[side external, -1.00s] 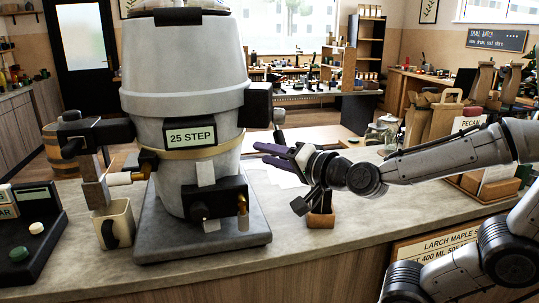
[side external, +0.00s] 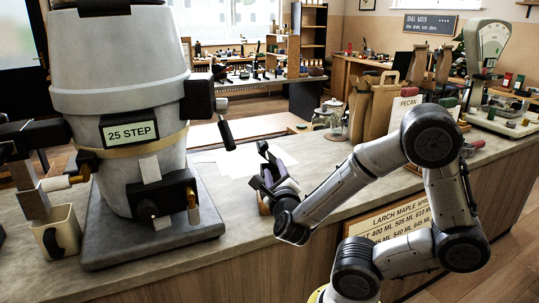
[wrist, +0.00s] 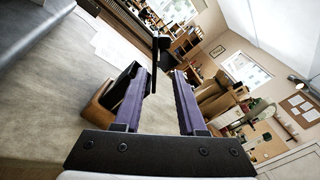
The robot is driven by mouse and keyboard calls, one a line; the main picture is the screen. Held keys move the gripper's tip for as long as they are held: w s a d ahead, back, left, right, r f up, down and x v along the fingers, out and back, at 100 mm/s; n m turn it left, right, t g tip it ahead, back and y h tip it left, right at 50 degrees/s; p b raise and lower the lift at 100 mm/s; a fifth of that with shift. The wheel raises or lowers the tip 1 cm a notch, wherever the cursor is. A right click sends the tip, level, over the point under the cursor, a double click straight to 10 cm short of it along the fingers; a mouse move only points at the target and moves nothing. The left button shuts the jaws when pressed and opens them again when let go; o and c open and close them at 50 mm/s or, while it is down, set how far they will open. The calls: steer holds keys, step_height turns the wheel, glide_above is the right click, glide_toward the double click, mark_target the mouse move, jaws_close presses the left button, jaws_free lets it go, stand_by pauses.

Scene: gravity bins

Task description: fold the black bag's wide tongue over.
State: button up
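A dark, box-like piece (wrist: 122,88) sits on a wooden block (wrist: 98,110) left of my fingers in the wrist view. A thin black strip (wrist: 156,62) stands upright near my left fingertip; I cannot tell whether they touch. I cannot tell whether these dark parts are the black bag and its tongue. My gripper (wrist: 164,74) has two purple fingers, held apart with nothing visibly clamped between them. In the side view my gripper (side external: 270,170) is low over the counter, largely hiding the block.
The grey dispenser (side external: 120,70) labelled 25 STEP stands left of my gripper, its black lever (side external: 227,135) reaching toward it. White paper (side external: 235,162) lies behind. A glass jar (side external: 330,118), brown paper bags (side external: 377,105) and a scale (side external: 490,75) stand to the right.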

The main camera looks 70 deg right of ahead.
mark_target(270, 154)
steer(key=x, duration=0.4)
steer(key=f+x, duration=0.1)
steer(key=x, duration=0.4)
steer(key=f+x, duration=0.1)
steer(key=x, duration=0.3)
steer(key=shift+s+d, duration=0.1)
steer(key=shift+d, duration=0.35)
jaws_close()
